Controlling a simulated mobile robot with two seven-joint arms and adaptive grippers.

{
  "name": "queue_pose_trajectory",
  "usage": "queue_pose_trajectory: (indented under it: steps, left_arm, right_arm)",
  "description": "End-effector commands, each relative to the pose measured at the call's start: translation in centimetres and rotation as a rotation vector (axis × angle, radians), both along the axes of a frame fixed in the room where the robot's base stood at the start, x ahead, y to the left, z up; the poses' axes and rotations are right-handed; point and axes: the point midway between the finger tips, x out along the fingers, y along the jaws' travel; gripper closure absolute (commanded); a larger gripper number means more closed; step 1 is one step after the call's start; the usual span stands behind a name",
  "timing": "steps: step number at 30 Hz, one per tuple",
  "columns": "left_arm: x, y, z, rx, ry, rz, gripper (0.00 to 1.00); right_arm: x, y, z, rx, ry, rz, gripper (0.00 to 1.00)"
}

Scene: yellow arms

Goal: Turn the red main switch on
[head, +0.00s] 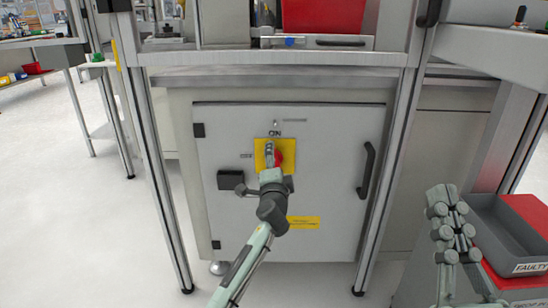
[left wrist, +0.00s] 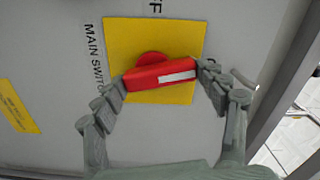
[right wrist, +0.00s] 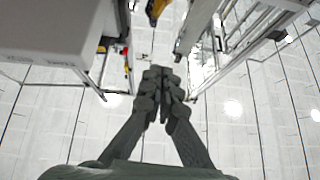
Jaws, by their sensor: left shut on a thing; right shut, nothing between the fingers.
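The red main switch (left wrist: 150,77) is a bar handle with a white stripe at one end, on a yellow plate (left wrist: 120,45). It also shows in the head view (head: 279,158), partly hidden by my left gripper, under the "ON" label (head: 274,134). The handle stands about upright on the panel, its striped end towards "ON". My left gripper (left wrist: 164,78) is shut on the handle, a finger at each end. It also shows in the head view (head: 270,165). My right gripper (head: 446,205) is shut and empty, away to the right; the right wrist view shows its fingers together (right wrist: 163,78).
The switch is on a grey cabinet door (head: 340,120) with a black handle (head: 367,170) at right. A black block (head: 231,180) sits left of the switch. Metal frame posts flank the door.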

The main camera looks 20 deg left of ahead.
Motion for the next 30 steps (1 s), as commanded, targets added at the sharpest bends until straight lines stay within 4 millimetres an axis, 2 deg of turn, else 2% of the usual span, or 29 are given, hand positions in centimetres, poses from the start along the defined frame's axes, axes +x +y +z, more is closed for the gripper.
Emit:
queue_pose_trajectory:
  steps: [1, 12, 30]
  left_arm:
    - [0.1, 0.0, 0.5, 0.038, 0.008, 0.0, 0.57]
    - [0.1, -0.2, 0.3, 0.222, 0.059, -0.001, 0.57]
    - [0.1, -0.2, 0.2, 0.271, 0.073, 0.001, 0.56]
  right_arm:
    - [0.2, 0.2, -0.1, -0.01, 0.031, 0.003, 1.0]
    - [1.1, 1.0, -2.4, -0.062, 0.187, 0.017, 1.0]
    - [1.3, 1.2, -3.1, -0.074, 0.227, 0.02, 1.0]
